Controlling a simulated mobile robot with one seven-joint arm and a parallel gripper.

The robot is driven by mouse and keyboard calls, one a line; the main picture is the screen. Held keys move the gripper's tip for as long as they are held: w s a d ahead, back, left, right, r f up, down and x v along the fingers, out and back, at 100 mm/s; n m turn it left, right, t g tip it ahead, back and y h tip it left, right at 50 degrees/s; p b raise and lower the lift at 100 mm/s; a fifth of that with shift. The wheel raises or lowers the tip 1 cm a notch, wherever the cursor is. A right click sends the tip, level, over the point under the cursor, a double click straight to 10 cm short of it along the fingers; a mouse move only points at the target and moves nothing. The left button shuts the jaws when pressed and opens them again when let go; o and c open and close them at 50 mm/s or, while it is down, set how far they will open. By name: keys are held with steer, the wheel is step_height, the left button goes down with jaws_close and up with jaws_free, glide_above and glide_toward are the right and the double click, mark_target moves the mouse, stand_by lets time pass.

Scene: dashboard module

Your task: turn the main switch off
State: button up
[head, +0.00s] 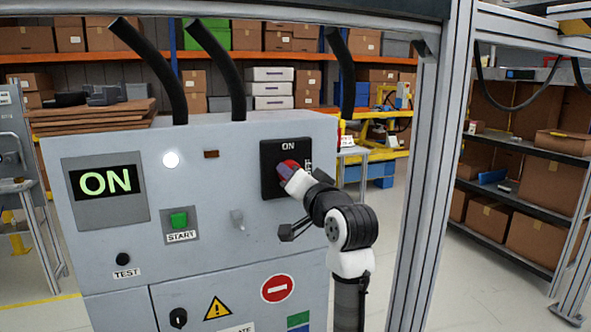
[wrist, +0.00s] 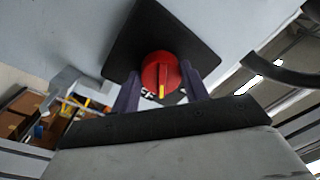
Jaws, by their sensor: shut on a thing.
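The main switch is a red round knob (head: 289,164) on a black square plate (head: 270,185), marked ON at the top, with lettering partly hidden by my gripper at the right. My gripper (head: 285,171) is at the knob, covering part of it. In the wrist view, my gripper's dark fingers (wrist: 160,88) stand on both sides of the red knob (wrist: 158,72) and are shut on it. The knob's yellow mark points to the bottom of that picture, beside white letters "FF". The cabinet's display (head: 105,182) reads ON in green.
The grey cabinet (head: 225,140) also carries a lit white lamp (head: 171,160), a green START button (head: 179,220), a black TEST knob (head: 123,259) and a small grey lever (head: 238,218). A metal frame post (head: 432,165) stands right of my arm.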

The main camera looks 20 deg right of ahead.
steer(key=shift+a+m+h+p, duration=0.1)
steer(key=shift+m+h+p, duration=0.2)
steer(key=shift+m+p, duration=2.8)
steer(key=shift+m+b, duration=0.45)
steer(key=shift+m, duration=0.25)
steer(key=o, duration=1)
steer(key=shift+s, duration=0.1)
steer(key=s+b, duration=0.1)
steer(key=s, duration=0.3)
steer(key=s+b, duration=0.1)
steer(key=s, duration=0.4)
steer(key=s+f+b, duration=0.1)
steer(key=s, duration=0.3)
steer(key=shift+s+d+b, duration=0.25)
steer(key=shift+s+b, duration=0.05)
steer(key=shift+b, duration=0.05)
